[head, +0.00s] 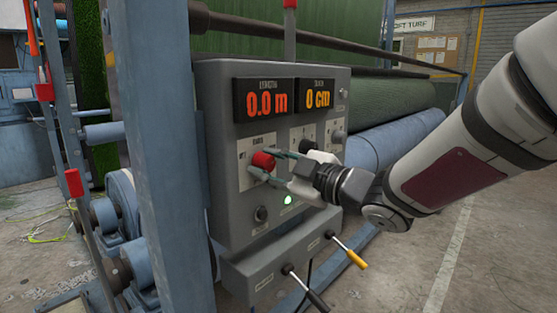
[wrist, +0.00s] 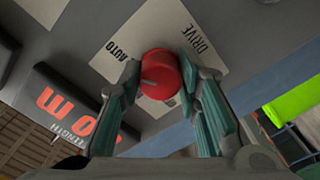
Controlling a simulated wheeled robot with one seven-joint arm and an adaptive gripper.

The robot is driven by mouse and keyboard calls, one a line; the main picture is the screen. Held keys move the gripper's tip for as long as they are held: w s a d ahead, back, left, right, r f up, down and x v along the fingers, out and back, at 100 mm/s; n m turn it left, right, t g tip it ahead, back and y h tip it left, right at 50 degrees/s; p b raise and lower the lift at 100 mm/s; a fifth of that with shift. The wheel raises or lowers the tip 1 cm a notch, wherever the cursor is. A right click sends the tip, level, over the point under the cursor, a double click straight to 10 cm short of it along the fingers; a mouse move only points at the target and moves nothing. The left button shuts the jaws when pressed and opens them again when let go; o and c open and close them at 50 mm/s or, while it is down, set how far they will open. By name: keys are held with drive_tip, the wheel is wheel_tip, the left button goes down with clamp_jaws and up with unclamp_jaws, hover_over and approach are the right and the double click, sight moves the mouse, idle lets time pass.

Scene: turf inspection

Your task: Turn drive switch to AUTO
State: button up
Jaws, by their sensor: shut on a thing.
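The drive switch (head: 263,161) is a red round knob on the front of a grey control box (head: 225,185). In the wrist view the red knob (wrist: 160,75) sits on a white plate (wrist: 140,25) with the words AUTO and DRIVE printed on it. A small dark mark shows on the knob's face; which word it points to is hard to tell. My gripper (head: 265,163) reaches in from the right, its green-padded fingers at the knob. In the wrist view my gripper (wrist: 160,95) has one finger on each side of the knob, shut on it.
Two displays above read 0.0 m (head: 266,98) and 0 cm (head: 317,95). A lit green lamp (head: 288,199) and a black knob (head: 261,214) sit below the switch. Black-handled (head: 315,300) and yellow-handled (head: 355,258) levers stick out below. A blue post (head: 165,150) stands left of the box.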

drive_tip(key=shift+f+m, duration=0.1)
drive_tip(key=shift+m, duration=0.2)
drive_tip(key=o, duration=1.1)
drive_tip(key=shift+o, duration=0.2)
drive_tip(key=v, duration=1.2)
